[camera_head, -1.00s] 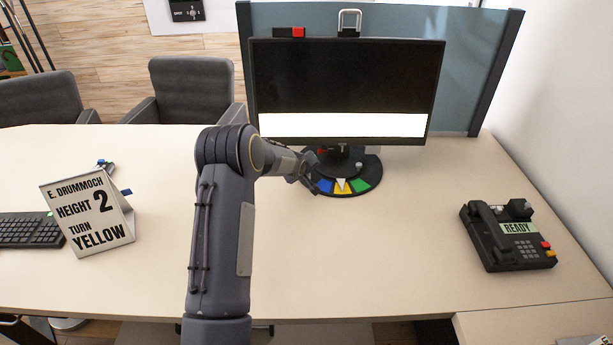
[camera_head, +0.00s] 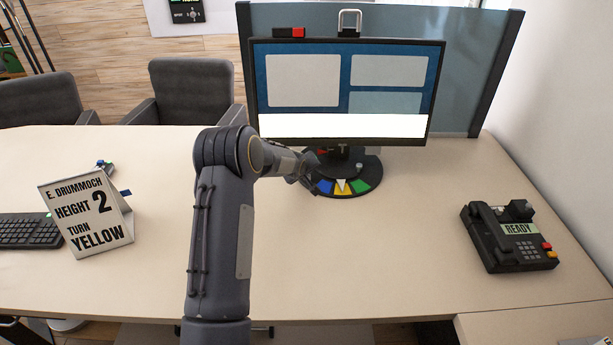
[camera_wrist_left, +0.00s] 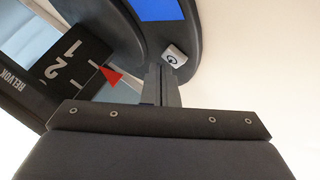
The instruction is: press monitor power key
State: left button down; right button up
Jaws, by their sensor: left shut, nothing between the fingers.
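The monitor (camera_head: 350,75) stands at the back of the desk with its screen lit, showing blue and pale panels above a white strip. Its round dark base (camera_head: 372,163) carries blue, yellow and green segments. My left gripper (camera_head: 312,181) is at the left edge of this base, low beside the stand. In the left wrist view, the white square power key (camera_wrist_left: 174,57) sits on the dark base. My shut, empty left gripper (camera_wrist_left: 166,73) points at the key's near edge; I cannot tell if it touches. The key is hidden in the head view. My right gripper is not in view.
A sign (camera_head: 90,213) reading "HEIGHT 2, TURN YELLOW" and a keyboard (camera_head: 30,230) are at left. A black phone (camera_head: 508,236) is at right. A scale marked 1 and 2 (camera_wrist_left: 62,62) with a red pointer (camera_wrist_left: 110,76) is near the gripper. The middle-right desktop is clear.

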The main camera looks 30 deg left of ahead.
pick_arm(q)
jog(key=shift+r, duration=0.6)
notch_tip(320, 180, up, 6)
jog(key=p, duration=0.2)
dwell(0.6)
